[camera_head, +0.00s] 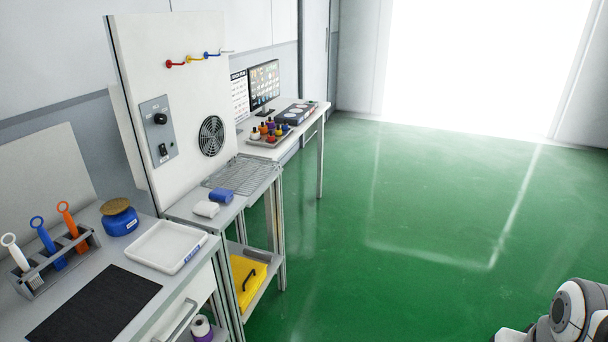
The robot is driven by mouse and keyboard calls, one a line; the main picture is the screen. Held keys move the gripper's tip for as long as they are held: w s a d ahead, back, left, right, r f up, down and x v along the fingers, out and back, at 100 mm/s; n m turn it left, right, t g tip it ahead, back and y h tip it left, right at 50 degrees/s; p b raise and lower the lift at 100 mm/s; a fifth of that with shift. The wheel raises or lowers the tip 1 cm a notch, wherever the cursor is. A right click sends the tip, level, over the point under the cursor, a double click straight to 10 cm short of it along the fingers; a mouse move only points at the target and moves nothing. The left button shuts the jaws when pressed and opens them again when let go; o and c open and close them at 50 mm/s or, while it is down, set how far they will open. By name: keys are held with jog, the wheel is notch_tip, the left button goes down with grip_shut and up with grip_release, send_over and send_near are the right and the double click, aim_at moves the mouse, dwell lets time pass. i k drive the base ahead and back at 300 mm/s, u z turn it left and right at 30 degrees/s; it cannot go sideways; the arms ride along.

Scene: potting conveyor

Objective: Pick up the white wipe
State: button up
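The white wipe (206,209) looks like a small folded white pad. It lies on a narrow grey side surface, left of the wire rack and behind the white tray. A similar blue pad (221,195) lies right behind it, very close; I cannot tell whether they touch. Nothing covers the white wipe. Part of my arm shows at the lower right corner, over the green floor and far from the wipe. My gripper is not in view.
A white tray (167,246), a blue jar (119,218), a black mat (95,306) and a tool holder (55,260) are on the near bench. A tall white panel (172,90) rises behind the wipe. The green floor (420,220) is clear.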

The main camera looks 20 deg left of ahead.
aim_at(208, 209)
jog(key=u, duration=0.3)
jog(key=i, duration=1.5)
jog(key=u, duration=1.6)
jog(key=i, duration=1.4)
jog(key=u, duration=0.75)
